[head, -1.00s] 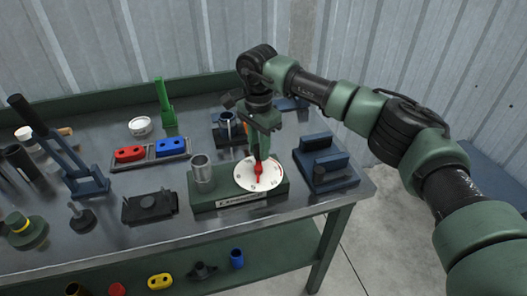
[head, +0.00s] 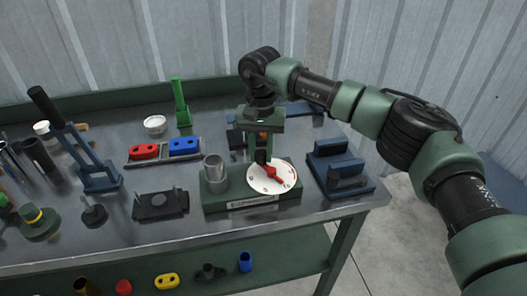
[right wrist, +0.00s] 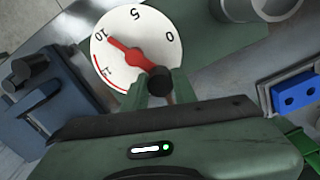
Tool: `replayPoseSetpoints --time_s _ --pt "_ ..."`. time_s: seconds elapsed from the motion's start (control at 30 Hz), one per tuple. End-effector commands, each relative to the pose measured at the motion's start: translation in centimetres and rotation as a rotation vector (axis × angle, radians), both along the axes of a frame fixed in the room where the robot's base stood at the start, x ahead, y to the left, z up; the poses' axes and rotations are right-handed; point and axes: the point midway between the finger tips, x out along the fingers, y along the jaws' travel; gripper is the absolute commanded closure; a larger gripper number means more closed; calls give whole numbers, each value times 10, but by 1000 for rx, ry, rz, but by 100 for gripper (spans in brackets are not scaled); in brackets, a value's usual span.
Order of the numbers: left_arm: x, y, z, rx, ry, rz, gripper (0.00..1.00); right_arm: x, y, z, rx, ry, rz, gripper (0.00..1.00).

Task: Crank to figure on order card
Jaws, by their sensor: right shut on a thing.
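The expander (head: 222,204) is a dark green base with a metal cylinder (head: 214,172) on its left and a white dial (head: 288,182) on its right. Its red pointer (head: 274,174) points to the lower right in the head view. In the right wrist view the dial (right wrist: 128,24) shows 0, 5, 10 and a partly cut-off figure, with the pointer (right wrist: 133,55) towards 10. My right gripper (head: 262,154) is shut on the black crank knob (right wrist: 160,79) at the dial's edge. My left gripper is out of view. I cannot make out an order card.
A dark blue fixture (head: 342,180) stands close to the expander's right. A rack with red and blue blocks (head: 186,146), a green upright (head: 180,102) and a black plate fixture (head: 160,205) are to the left. A lower shelf (head: 300,262) holds small parts.

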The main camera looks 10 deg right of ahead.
Motion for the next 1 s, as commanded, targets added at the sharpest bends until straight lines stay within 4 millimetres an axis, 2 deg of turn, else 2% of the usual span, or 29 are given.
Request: replayPoseSetpoints --time_s 0.67,0.7,0.73,0.77,1.0 --pt "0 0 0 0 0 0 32 -1 3 2 2 -4 58 100" --pt "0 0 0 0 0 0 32 -1 3 2 2 -4 58 62" --pt "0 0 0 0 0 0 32 -1 3 2 2 -4 58 54" --pt "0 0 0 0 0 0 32 -1 3 2 1 -3 58 51" --pt "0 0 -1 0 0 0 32 -1 2 1 1 -1 58 51"
